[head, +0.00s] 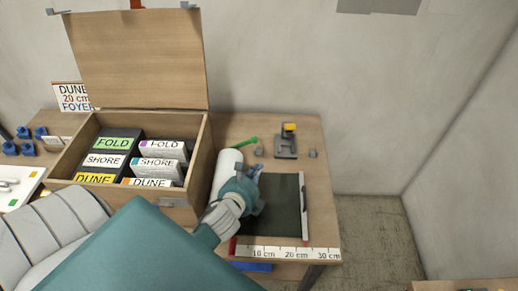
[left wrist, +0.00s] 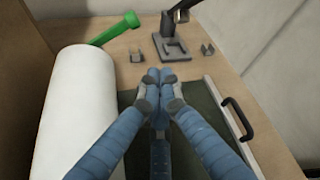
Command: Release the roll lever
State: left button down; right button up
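The roll lever is a green bar (head: 244,141) at the far end of the white paper roll (head: 228,167). In the left wrist view the green lever (left wrist: 115,29) slants up to the right from beside the far end of the roll (left wrist: 76,115). My left gripper (head: 254,172) is over the table, right of the roll and nearer than the lever, not touching the lever. In the left wrist view its blue fingertips (left wrist: 159,76) are together, with nothing seen between them, above the dark mat. My right gripper is not in view.
A dark cutting mat (head: 284,201) with a handled bar (head: 304,206) and a ruler (head: 290,252) lie right of the roll. A grey stand (head: 286,148) and small grey brackets (head: 312,153) are behind. An open wooden box (head: 199,167) of labelled blocks stands left.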

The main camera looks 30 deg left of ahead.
aim_at(243, 144)
pick_arm(q)
jog(key=x, duration=0.9)
jog(key=shift+w+a+f+p, duration=0.1)
jog(key=shift+w+a+p, duration=0.05)
jog(key=shift+w+p, duration=0.15)
jog(key=a+r+p, duration=0.2)
jog(key=r, duration=0.1)
jog(key=shift+s+a+p, duration=0.15)
jog(key=shift+s+p, duration=0.05)
jog(key=shift+p, duration=0.1)
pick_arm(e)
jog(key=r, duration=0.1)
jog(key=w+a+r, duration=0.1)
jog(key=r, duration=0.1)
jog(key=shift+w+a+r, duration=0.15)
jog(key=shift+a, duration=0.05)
pick_arm(q)
jog(key=shift+w+r, duration=0.1)
